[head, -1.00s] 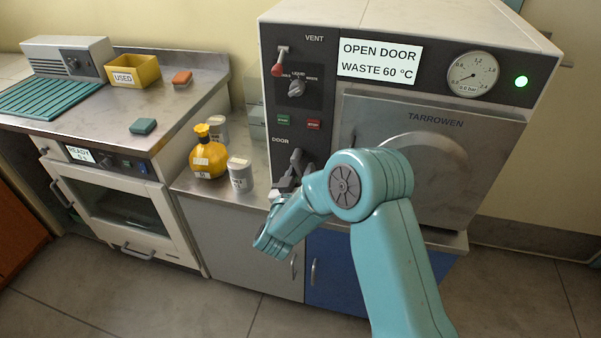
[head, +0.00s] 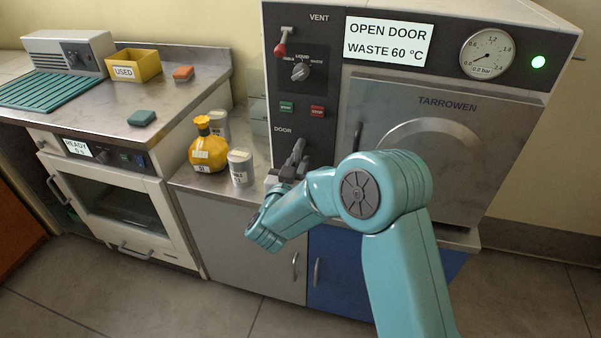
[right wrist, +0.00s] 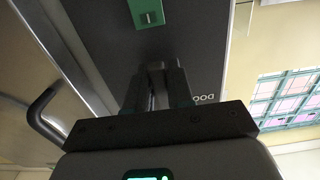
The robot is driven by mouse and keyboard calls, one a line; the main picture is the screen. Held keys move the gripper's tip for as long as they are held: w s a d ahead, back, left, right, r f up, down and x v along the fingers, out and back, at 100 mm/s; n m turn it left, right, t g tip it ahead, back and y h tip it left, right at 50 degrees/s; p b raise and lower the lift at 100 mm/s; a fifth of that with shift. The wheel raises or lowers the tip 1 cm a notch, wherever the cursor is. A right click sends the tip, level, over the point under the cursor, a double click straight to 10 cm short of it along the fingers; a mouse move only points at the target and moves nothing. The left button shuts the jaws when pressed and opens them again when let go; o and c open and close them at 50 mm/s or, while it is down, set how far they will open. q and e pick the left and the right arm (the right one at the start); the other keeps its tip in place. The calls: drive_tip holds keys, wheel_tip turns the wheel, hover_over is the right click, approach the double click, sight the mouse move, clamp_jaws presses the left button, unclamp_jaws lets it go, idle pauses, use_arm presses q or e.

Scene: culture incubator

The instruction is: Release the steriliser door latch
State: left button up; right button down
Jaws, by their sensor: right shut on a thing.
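The steriliser (head: 455,150) stands at the right with its door shut. Its screen (head: 388,42) reads "OPEN DOOR" and "WASTE 60 °C". The grey door latch (head: 298,150) is on the dark panel below the "DOOR" label, partly hidden by my gripper and arm. My right gripper (head: 284,173) is at the latch and shut on it. In the right wrist view the jaws of my right gripper (right wrist: 154,88) point at the dark panel near the upside-down "DOOR" label; the latch between them is barely visible. My left gripper is not in view.
A yellow flask (head: 207,152) and a grey-white jar (head: 240,168) stand on the counter just left of the steriliser. A red-tipped vent lever (head: 281,46) and green and red buttons sit above the latch. A black handle (right wrist: 42,108) shows in the right wrist view.

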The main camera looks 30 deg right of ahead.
drive_tip(key=c, duration=1.1)
unclamp_jaws()
drive_tip(key=v, duration=1.6)
drive_tip(key=shift+s+a, duration=0.15)
